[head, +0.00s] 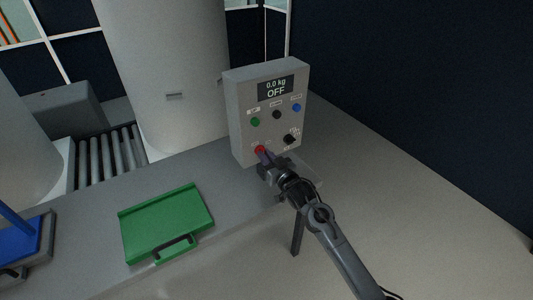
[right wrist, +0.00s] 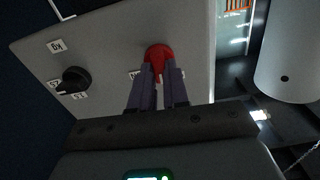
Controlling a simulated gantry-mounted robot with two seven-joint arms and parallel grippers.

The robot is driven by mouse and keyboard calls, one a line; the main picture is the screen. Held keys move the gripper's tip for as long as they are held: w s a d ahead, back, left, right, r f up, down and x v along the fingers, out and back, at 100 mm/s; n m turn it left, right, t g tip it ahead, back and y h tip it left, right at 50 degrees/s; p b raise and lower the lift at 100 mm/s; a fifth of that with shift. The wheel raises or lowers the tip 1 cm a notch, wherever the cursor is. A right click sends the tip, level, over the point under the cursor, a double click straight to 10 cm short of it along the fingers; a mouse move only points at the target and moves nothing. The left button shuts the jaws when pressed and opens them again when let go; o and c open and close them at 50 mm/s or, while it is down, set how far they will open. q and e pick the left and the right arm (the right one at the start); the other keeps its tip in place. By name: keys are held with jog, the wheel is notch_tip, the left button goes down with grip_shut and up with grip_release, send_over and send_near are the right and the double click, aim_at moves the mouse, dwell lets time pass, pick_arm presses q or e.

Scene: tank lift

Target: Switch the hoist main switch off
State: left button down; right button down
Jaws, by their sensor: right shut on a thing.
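The grey hoist control box (head: 240,110) stands at the back edge of the grey counter. Its display (head: 276,87) reads "0.0 kg" and "OFF". The red main switch (head: 260,149) is at the lower left of its face. My right gripper (head: 265,157) is at this switch, its two fingers shut on it. In the right wrist view the red switch (right wrist: 158,55) shows between and above the fingertips (right wrist: 160,75); its lower part is hidden by them. My left gripper is not in view.
A black knob (head: 289,139) sits right of the switch; green (head: 255,122), black (head: 277,114) and blue (head: 296,107) buttons are above. A green tray (head: 160,222) with a black handle lies on the counter. A large pale cylinder (head: 165,60) stands behind, beside a roller conveyor (head: 108,153).

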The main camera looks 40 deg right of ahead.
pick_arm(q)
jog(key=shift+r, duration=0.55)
pick_arm(e)
jog(key=shift+n, duration=0.4)
jog(key=c, duration=1.1)
grip_release()
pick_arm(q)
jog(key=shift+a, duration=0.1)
pick_arm(e)
jog(key=shift+s, duration=0.1)
pick_arm(q)
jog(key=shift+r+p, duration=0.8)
jog(key=shift+p, duration=0.1)
pick_arm(e)
jog(key=s, duration=0.3)
jog(key=s+a, duration=0.1)
jog(key=s, duration=0.6)
jog(key=shift+s+a, duration=0.2)
jog(key=shift+s, duration=0.05)
